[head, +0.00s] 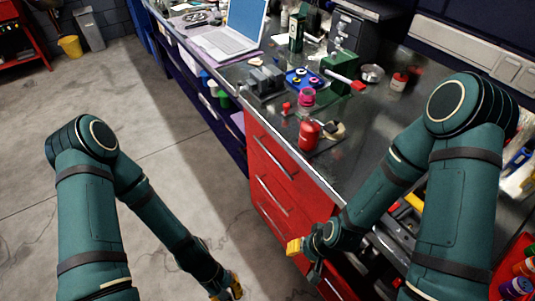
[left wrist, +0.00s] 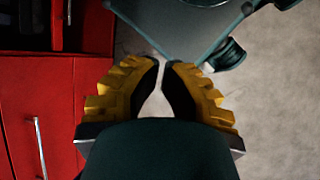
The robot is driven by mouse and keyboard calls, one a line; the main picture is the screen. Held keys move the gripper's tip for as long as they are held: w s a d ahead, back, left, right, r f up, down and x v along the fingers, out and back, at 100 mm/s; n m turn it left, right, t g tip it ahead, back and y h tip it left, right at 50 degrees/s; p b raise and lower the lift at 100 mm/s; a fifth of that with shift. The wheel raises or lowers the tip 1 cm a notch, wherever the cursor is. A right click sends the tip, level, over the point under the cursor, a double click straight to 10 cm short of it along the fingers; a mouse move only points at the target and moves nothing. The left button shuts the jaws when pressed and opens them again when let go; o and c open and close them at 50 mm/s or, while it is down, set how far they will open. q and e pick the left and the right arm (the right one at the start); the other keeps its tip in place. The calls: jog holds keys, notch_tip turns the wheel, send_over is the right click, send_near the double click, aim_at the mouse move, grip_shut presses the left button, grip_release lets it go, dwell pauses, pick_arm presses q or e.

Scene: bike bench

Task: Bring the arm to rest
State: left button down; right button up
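My left gripper (head: 235,289) hangs low over the grey floor, left of the bench, at the bottom edge of the head view. In the left wrist view its yellow fingers (left wrist: 162,63) come almost together at the tips. Only a narrow gap shows and nothing is held between them. My right gripper (head: 295,247) is in front of the red drawers, below the bench edge. Its yellow part shows, but its fingers are too small and turned to read. Both arms are bent with the forearms pointing down and inward.
The bench top (head: 345,165) carries a laptop (head: 232,32), a blue tray (head: 290,77), a red bottle (head: 309,135) and a green box (head: 340,70). Red drawers (head: 280,170) stand close to my right gripper. Open floor (head: 165,120) lies around my left arm.

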pick_arm(q)
jog(key=w+r+m+t+y, duration=0.1)
jog(key=w+r+m+t, duration=0.3)
jog(key=w, duration=0.5)
notch_tip(320, 180, up, 3)
jog(key=shift+w+f+t, duration=0.15)
jog(key=shift+w+t, duration=0.15)
jog(key=shift+t, duration=0.2)
